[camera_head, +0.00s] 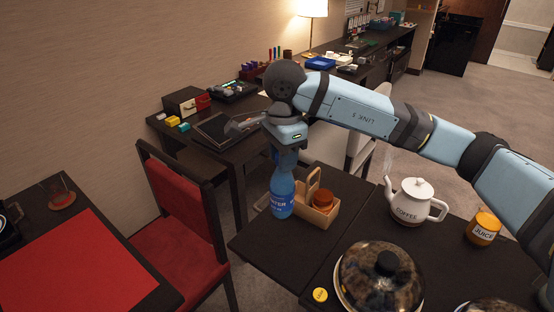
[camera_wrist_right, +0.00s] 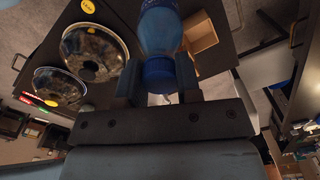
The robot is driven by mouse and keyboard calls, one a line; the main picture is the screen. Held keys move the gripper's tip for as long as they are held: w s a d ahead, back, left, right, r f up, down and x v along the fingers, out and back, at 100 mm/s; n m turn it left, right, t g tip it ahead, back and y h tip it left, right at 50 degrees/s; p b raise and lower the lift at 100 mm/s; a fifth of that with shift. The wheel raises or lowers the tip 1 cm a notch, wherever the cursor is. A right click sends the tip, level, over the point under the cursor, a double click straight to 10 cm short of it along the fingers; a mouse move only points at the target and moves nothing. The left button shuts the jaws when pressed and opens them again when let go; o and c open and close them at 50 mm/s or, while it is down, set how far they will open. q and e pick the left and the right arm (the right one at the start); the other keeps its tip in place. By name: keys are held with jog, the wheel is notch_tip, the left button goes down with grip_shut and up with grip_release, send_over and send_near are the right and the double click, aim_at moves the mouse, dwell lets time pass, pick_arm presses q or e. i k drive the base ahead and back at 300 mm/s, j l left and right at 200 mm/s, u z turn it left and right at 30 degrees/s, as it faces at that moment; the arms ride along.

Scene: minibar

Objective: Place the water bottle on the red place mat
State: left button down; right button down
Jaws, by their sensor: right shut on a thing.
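The blue water bottle (camera_head: 282,190) stands upright at the left side of the dark cart top, beside a wooden caddy. My right gripper (camera_head: 285,150) comes down from above and is shut on the bottle's upper part. In the right wrist view the bottle (camera_wrist_right: 160,38) and its blue cap lie between the two fingers (camera_wrist_right: 158,88). I cannot tell whether the bottle's base touches the cart top. The red place mat (camera_head: 75,265) lies flat on the dark table at lower left, with a red chair between. My left gripper is not in view.
A wooden caddy (camera_head: 318,208), coffee pot (camera_head: 412,202), juice glass (camera_head: 484,227) and domed dish (camera_head: 378,278) stand on the cart. The red chair (camera_head: 185,235) stands between cart and mat table. A small coaster (camera_head: 60,199) lies behind the mat; the mat is largely clear.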

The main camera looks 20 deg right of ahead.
aim_at(60, 263)
jog(key=u, duration=1.35)
jog(key=i+j+u, duration=0.1)
jog(key=i+j, duration=0.55)
